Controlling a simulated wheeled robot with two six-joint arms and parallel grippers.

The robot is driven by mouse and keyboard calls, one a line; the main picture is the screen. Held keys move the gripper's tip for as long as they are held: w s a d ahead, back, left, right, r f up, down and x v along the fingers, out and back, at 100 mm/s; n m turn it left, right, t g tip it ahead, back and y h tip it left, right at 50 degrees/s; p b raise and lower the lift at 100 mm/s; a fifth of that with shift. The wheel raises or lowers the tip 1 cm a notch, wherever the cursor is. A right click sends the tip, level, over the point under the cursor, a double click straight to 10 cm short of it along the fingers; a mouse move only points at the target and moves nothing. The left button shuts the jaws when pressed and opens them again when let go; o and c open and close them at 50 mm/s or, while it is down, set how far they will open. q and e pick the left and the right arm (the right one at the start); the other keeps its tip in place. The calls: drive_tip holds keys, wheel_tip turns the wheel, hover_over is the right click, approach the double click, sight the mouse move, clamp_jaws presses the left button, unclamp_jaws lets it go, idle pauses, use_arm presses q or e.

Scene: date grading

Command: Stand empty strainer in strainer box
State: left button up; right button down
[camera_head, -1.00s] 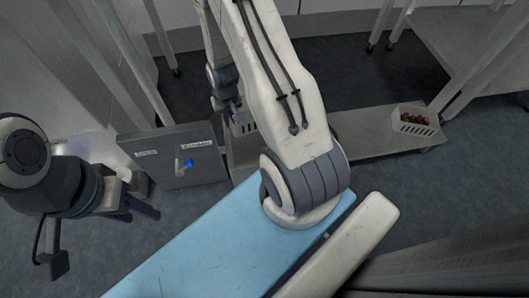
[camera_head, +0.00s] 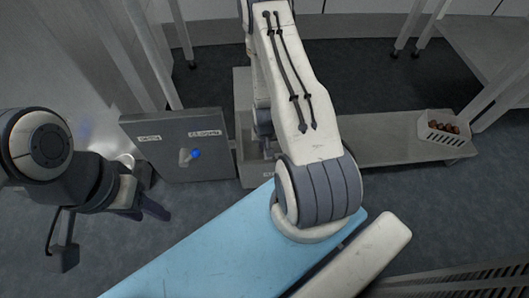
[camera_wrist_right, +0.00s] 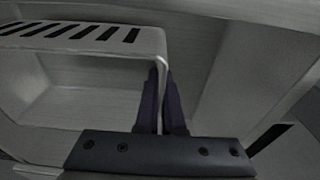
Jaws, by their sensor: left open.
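In the right wrist view, a pale strainer (camera_wrist_right: 90,62) with a row of dark slots fills the left side, and no dates show in the part I see. My right gripper's fingers (camera_wrist_right: 162,100) are close together around its side wall. In the head view my right gripper (camera_head: 264,135) is mostly hidden behind my right arm, over a narrow grey box (camera_head: 250,172) with a small label I cannot read. I cannot tell whether the strainer touches the box. My left gripper (camera_head: 146,208) is open and empty at the left, above the floor.
A grey panel (camera_head: 215,160) with two labels and a blue-tipped knob stands left of the box. A low grey shelf (camera_head: 385,145) runs right, carrying a white slotted basket (camera_head: 424,130) of brown dates. A blue surface (camera_head: 220,245) lies in front.

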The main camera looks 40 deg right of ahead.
drive_tip(key=shift+f, duration=0.95)
use_arm(q)
drive_tip(key=shift+f, duration=0.6)
use_arm(e)
drive_tip(key=c, duration=1)
unclamp_jaws()
drive_tip(key=shift+c, duration=0.2)
